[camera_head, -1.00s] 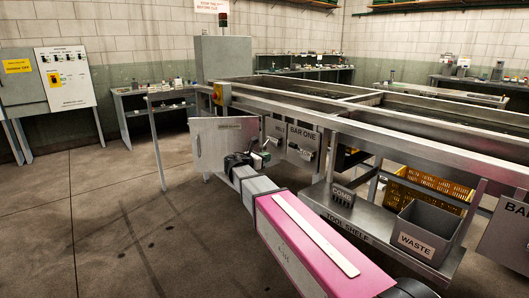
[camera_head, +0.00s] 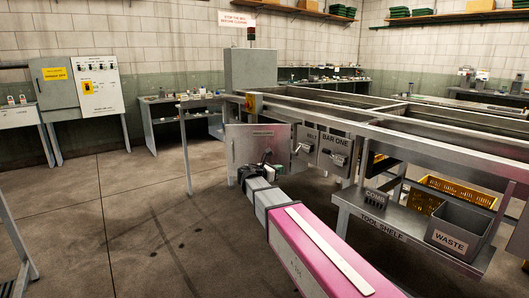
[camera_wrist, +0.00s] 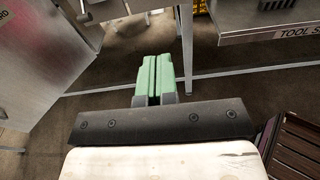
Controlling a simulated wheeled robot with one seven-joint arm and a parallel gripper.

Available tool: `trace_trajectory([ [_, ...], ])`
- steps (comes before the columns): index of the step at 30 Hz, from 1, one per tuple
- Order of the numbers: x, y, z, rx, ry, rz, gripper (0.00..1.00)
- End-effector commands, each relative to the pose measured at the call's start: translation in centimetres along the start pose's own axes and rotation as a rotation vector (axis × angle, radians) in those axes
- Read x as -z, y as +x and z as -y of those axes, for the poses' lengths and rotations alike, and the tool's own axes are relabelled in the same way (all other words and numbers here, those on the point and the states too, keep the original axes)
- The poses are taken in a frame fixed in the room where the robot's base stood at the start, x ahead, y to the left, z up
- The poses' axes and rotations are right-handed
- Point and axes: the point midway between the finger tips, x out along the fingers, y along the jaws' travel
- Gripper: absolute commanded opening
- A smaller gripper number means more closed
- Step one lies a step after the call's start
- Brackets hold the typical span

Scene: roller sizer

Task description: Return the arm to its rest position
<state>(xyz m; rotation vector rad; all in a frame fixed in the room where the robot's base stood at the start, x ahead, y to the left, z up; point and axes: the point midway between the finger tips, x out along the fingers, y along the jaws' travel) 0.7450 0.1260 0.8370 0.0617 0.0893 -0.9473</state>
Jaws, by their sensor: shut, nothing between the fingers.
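My arm stretches forward from the bottom of the head view, with a pink link and a grey link. My gripper (camera_head: 267,158) is at its far end, small in the head view, in front of the grey panel door (camera_head: 256,146). In the wrist view my gripper (camera_wrist: 154,80) shows two green fingers side by side, shut with nothing between them. The fingers point toward the floor and a metal leg of the machine, and touch nothing that I can see.
The roller sizer frame (camera_head: 345,122) runs along the right. The tool shelf (camera_head: 385,222) holds a waste bin (camera_head: 457,230) and a comb rack (camera_head: 377,198). A yellow crate (camera_head: 450,190) stands behind. A brown slatted object (camera_wrist: 296,145) shows at lower right.

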Motion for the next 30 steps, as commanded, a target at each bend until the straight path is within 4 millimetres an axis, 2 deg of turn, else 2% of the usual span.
trace_trajectory([
  [11, 4.6, 2.3, 4.6, 0.073, 0.206, -0.171, 0.0],
  [17, 8.6, 3.6, 8.7, 0.17, 0.406, -0.318, 0.0],
  [20, 11.2, 4.1, 11.4, 0.251, 0.545, -0.41, 0.0],
  [23, 14.5, 4.2, 15.1, 0.38, 0.727, -0.518, 0.0],
  [27, 19.3, 3.3, 20.6, 0.649, 1.04, -0.667, 0.0],
  [30, 22.1, 1.9, 24.0, 0.877, 1.255, -0.74, 0.0],
])
